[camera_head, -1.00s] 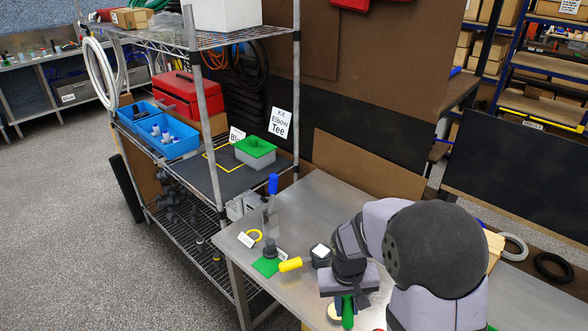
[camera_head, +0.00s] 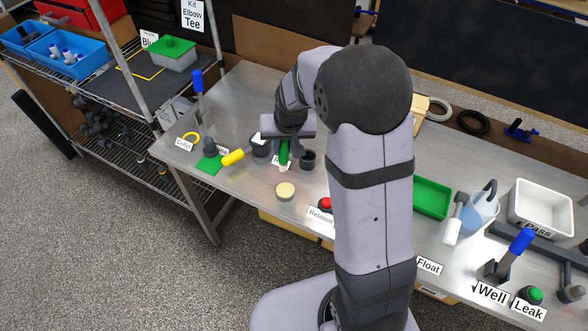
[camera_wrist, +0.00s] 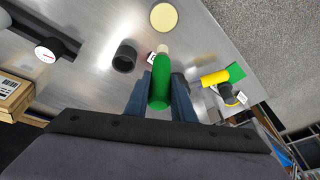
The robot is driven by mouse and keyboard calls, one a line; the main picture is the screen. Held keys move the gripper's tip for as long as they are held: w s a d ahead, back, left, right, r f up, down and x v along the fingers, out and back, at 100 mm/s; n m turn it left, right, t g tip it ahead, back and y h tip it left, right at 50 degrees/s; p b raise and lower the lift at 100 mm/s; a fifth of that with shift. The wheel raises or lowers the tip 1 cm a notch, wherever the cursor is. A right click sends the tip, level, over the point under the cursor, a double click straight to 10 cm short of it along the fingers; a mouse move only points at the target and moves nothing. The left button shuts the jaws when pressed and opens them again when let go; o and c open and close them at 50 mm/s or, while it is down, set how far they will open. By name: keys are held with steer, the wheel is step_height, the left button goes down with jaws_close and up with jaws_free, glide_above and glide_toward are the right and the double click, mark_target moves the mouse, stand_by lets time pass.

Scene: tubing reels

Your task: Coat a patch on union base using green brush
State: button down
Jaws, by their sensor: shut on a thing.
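My gripper (camera_head: 286,140) is shut on the green brush (camera_head: 284,152), above the steel table. In the wrist view the brush (camera_wrist: 160,88) sits between my dark fingers (camera_wrist: 160,92), its pale tip pointing at a pale yellow disc (camera_wrist: 163,17). The tip looks apart from the disc (camera_head: 285,190). A dark round cup (camera_head: 307,160) stands just right of the brush. My arm hides part of the table.
A yellow handle (camera_head: 233,157) lies beside a dark pot (camera_head: 261,148), left of my gripper. A blue-handled tool (camera_head: 198,84) stands at the back left. A red button (camera_head: 325,204) is near the front edge. A green tray (camera_head: 431,198) and a clear jug (camera_head: 480,212) are right.

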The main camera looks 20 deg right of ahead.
steer(key=w+a+r+n+t+y, duration=0.1)
steer(key=w+a+r+t+y, duration=0.1)
steer(key=w+r, duration=1)
steer(key=shift+w+a+t, duration=0.6)
steer(key=shift+w+a, duration=0.05)
steer(key=shift+a, duration=0.6)
steer(key=shift+f, duration=0.2)
steer(key=shift+f+b, duration=1.85)
steer(key=shift+f, duration=0.55)
